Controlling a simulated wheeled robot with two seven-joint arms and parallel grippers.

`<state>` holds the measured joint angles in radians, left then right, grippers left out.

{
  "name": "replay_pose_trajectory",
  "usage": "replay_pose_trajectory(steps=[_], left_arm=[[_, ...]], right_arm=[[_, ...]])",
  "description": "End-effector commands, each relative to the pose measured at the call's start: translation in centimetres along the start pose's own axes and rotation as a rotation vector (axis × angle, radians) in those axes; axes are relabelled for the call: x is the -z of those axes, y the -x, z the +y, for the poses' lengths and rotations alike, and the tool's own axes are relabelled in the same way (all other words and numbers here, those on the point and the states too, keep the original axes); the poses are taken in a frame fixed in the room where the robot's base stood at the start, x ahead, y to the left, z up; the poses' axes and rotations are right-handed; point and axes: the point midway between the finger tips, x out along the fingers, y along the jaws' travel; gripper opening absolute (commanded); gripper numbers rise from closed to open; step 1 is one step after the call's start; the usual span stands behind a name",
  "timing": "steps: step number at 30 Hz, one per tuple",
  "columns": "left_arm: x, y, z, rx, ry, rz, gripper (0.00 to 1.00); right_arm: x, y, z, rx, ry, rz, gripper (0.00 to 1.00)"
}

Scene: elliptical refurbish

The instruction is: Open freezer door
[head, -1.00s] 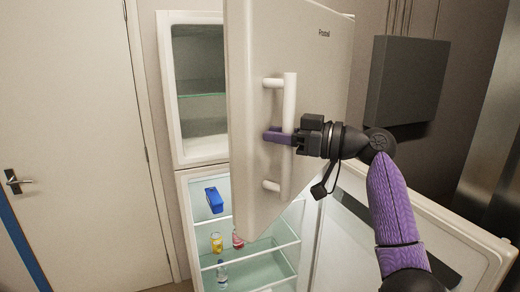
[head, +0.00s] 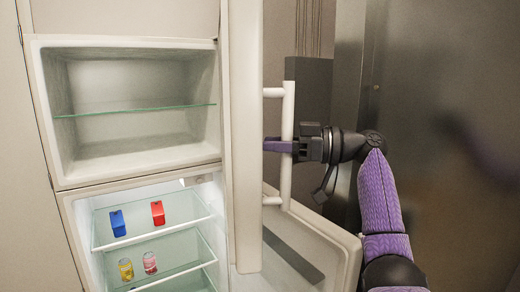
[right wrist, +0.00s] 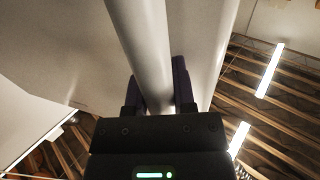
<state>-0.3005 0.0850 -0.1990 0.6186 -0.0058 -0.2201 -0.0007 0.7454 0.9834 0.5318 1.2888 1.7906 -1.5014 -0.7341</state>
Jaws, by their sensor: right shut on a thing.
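The freezer door (head: 242,130) is the upper door of the white fridge. It stands wide open, seen nearly edge-on in the head view. Its white vertical bar handle (head: 287,110) is on the right side of it. My right gripper (head: 278,146) is shut on this handle at about mid-height. In the right wrist view, the dark fingers of the right gripper (right wrist: 160,90) sit on both sides of the white handle bar (right wrist: 143,40). The freezer compartment (head: 135,90) is open to view and empty, with one glass shelf. My left gripper is not in view.
The lower fridge door (head: 325,245) is also open, to the right. Inside the lower compartment are a blue box (head: 118,223), a red box (head: 158,212), a yellow can (head: 126,268) and a pink can (head: 150,262). A grey box (head: 312,90) hangs on the wall behind the freezer door.

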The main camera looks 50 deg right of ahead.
Motion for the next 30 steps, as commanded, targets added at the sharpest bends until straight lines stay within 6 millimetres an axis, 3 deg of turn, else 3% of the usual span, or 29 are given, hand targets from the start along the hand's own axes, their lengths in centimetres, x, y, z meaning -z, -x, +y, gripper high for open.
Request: replay_pose_trajectory(steps=[18,19,24,30], left_arm=[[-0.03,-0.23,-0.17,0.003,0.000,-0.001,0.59],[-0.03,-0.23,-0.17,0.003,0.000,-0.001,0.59],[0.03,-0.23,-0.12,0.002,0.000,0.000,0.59],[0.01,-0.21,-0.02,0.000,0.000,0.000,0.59]], right_arm=[[-0.17,0.95,0.46,0.009,-0.002,-0.008,0.00],[-0.17,0.95,0.46,0.009,-0.002,-0.008,0.34],[-0.11,0.97,0.48,0.008,-0.001,-0.006,0.67],[-0.07,0.97,0.52,0.006,-0.001,-0.005,0.67]])
